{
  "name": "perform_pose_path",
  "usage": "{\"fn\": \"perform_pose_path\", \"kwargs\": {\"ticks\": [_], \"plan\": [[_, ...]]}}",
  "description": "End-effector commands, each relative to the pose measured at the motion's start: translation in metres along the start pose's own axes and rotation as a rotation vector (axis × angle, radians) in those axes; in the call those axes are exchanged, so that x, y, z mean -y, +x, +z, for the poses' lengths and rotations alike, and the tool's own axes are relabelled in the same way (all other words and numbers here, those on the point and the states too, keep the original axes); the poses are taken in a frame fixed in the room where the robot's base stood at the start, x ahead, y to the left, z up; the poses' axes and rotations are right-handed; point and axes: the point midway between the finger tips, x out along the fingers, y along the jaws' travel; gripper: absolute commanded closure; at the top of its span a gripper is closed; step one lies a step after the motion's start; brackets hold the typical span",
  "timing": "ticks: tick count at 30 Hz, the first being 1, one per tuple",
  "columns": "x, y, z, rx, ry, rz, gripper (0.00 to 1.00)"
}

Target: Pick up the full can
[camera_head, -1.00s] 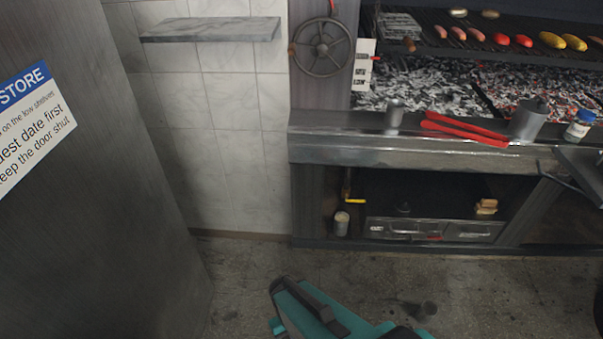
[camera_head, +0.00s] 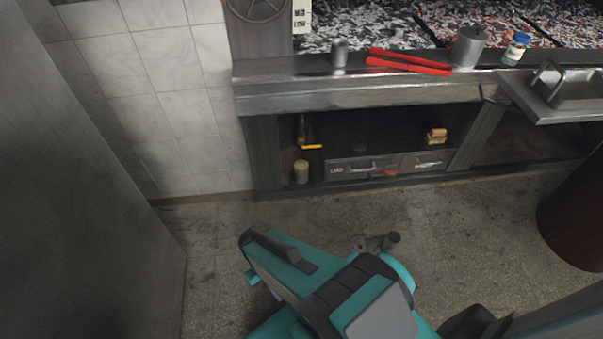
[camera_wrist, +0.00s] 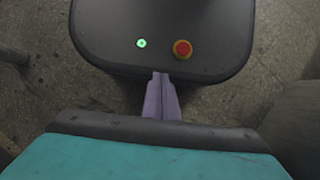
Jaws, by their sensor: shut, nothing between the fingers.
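Nothing in view can be told for sure as the full can. A small pale can-like cylinder (camera_head: 301,171) stands upright at the left end of the low shelf under the grill. A small grey metal cylinder (camera_head: 339,54) stands on the counter ledge above. A dark cylinder-like thing (camera_head: 392,238) shows on the floor just beyond my arm, partly hidden. My gripper (camera_wrist: 160,76) has its purple fingers together and empty, pointing at my own base in the wrist view.
The counter ledge holds red tongs (camera_head: 408,63), a larger metal pot (camera_head: 468,47) and a blue-lidded jar (camera_head: 516,48). The shelf has drawers (camera_head: 385,166) and a yellow-brown block (camera_head: 436,136). A brown drum (camera_head: 575,215) stands right. Open floor (camera_head: 220,225) lies before the shelf.

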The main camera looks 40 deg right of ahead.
Motion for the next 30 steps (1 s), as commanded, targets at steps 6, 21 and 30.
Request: {"fn": "perform_pose_path", "kwargs": {"ticks": [6, 21, 30], "plan": [[0.0, 0.002, -0.003, -0.006, 0.001, -0.002, 0.78], [-0.016, 0.04, -0.141, -0.335, 0.054, -0.073, 0.21], [-0.048, 0.046, -0.248, -0.628, 0.122, -0.095, 0.21]]}}
